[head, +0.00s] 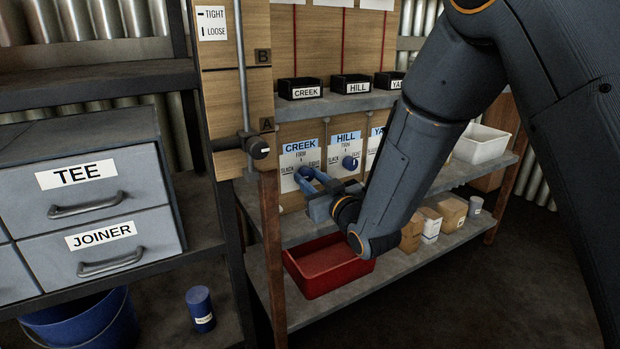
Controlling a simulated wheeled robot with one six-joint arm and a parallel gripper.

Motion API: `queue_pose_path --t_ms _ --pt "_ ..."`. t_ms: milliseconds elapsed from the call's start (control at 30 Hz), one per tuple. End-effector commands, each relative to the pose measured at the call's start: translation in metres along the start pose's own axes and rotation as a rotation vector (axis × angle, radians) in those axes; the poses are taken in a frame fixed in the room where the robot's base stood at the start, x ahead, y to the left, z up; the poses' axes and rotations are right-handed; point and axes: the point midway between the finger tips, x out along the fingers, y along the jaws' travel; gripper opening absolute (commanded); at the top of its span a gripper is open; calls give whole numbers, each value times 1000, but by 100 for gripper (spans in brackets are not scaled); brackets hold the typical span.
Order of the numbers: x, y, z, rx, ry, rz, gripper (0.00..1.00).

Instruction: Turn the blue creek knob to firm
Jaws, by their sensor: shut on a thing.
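The blue creek knob (304,174) sits on the white plate labelled CREEK (300,152), which is marked firm at the top, with slack and a partly hidden label at the sides. My gripper (308,177) is at this knob with its blue fingers shut on it. The fingers hide much of the knob, so I cannot tell where it points. The blue hill knob (350,163) is on the plate to the right, close to my gripper and apart from it.
A red tray (326,266) stands on the lower shelf below my gripper. Black bins (300,89) line the shelf above. A black knob (259,149) on a rod is at the left post. A white bin (481,144) is at the right. Grey drawers (85,213) stand at the left.

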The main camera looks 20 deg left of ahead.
Motion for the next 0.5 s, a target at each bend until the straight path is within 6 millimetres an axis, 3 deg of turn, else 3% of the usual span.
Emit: queue_pose_path --t_ms 500 --pt "-1 -1 -3 414 -13 -1 7"
